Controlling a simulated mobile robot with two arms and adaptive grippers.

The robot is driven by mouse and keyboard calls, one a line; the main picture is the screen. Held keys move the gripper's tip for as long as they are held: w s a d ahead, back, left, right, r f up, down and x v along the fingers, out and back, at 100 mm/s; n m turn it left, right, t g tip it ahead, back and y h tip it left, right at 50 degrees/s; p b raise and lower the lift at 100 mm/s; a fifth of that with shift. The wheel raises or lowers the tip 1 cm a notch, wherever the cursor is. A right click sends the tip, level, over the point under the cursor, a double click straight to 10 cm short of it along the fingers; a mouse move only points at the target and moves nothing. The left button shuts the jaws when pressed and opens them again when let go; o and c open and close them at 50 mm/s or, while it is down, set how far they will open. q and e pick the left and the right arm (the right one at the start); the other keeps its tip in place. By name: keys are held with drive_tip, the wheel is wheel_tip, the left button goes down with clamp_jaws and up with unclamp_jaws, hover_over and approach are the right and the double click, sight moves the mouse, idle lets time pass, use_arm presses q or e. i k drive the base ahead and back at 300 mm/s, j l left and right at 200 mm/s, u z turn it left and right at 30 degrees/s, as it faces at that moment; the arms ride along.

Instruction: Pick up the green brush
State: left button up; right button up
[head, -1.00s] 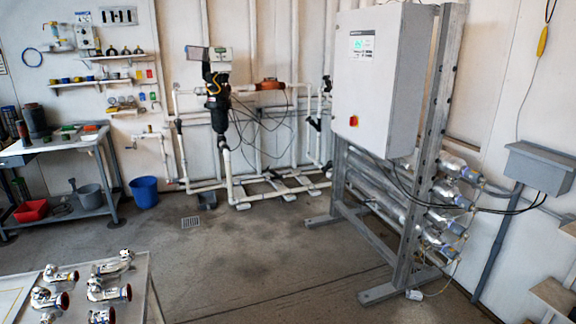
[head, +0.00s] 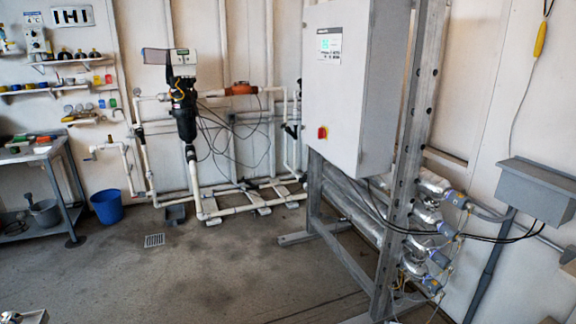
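I cannot make out a green brush for certain. Small green and red items lie on the top of the workbench (head: 38,151) at the left edge, too small to identify.
A grey cabinet (head: 350,90) on a metal frame with several silver tubes stands at centre right. White piping and a black filter unit (head: 186,115) run along the back wall. A blue bucket (head: 107,206) is on the floor beside the workbench. The middle floor (head: 220,265) is clear.

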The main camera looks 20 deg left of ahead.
sight(23, 139)
drive_tip(key=i+j+u, duration=0.1)
drive_tip(key=i+u, duration=0.6)
drive_tip(key=i+l+u, duration=0.15)
drive_tip(key=i+u, duration=0.35)
drive_tip(key=i, duration=0.4)
drive_tip(key=i+u, duration=0.2)
drive_tip(key=i, duration=0.35)
drive_tip(key=i+u, duration=0.15)
drive_tip(key=i, duration=0.4)
drive_tip(key=i+l+u, duration=0.2)
drive_tip(key=i, duration=0.3)
drive_tip(key=i+j+u, duration=0.2)
drive_tip(key=i+u, duration=0.2)
drive_tip(key=i+j+u, duration=0.1)
drive_tip(key=i+u, duration=0.25)
drive_tip(key=i, duration=0.15)
drive_tip(key=i+u, duration=0.4)
drive_tip(key=i+l+u, duration=0.35)
drive_tip(key=i, duration=0.15)
drive_tip(key=j, duration=0.1)
